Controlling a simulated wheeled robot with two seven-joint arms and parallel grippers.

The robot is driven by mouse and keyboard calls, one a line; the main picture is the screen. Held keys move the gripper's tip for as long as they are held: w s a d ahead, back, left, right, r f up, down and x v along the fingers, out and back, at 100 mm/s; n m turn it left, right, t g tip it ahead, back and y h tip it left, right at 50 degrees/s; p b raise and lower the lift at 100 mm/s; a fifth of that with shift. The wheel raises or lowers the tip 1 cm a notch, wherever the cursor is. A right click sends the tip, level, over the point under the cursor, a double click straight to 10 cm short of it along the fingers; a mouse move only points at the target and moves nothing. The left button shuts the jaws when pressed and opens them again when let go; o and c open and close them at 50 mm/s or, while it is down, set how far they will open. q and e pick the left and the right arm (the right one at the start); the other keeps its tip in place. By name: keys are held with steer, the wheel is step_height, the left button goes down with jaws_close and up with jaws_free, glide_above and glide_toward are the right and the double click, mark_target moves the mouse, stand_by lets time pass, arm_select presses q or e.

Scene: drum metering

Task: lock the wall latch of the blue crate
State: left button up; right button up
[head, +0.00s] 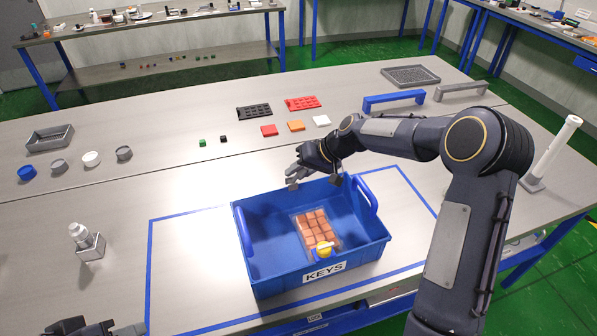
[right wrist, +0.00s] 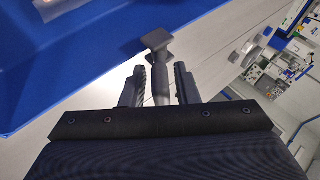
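The blue crate (head: 262,283) stands inside a blue outline on the table, its KEYS label facing me. My right gripper (head: 299,176) is at the crate's far wall, reaching in from the right. In the right wrist view, a grey stem with a square head (right wrist: 155,42) lies between the fingers of the right gripper (right wrist: 160,84), beside the blue wall. It looks like the latch, but its position is unclear. The fingers are close around the stem; I cannot tell whether they touch it. My left gripper (head: 85,328) shows only partly at the bottom left.
The crate holds a tray of brown blocks (head: 312,226) and a yellow-and-white item (head: 324,248). Blue handles (head: 367,191) rise at its sides. A metal fixture (head: 90,244) stands left. Small parts and black and red trays (head: 302,102) lie behind. A white post (head: 553,152) stands right.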

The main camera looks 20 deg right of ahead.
steer(key=shift+o, duration=0.4)
steer(key=shift+s+d+r, duration=0.1)
steer(key=shift+d+r, duration=0.1)
steer(key=shift+r, duration=0.1)
steer(key=b+v, duration=0.1)
steer(key=v, duration=0.6)
steer(key=shift+s, duration=0.1)
steer(key=s+r+h, duration=0.1)
steer(key=s+r, duration=0.2)
steer(key=s, duration=0.5)
steer(key=s+r+h, duration=0.1)
steer(key=s+r, duration=0.3)
steer(key=s, duration=0.5)
steer(key=s+f, duration=0.2)
steer(key=s, duration=0.6)
steer(key=s+a+f+m+t+h, duration=0.1)
steer(key=s+f, duration=0.2)
steer(key=s, duration=0.5)
steer(key=shift+s+f, duration=0.3)
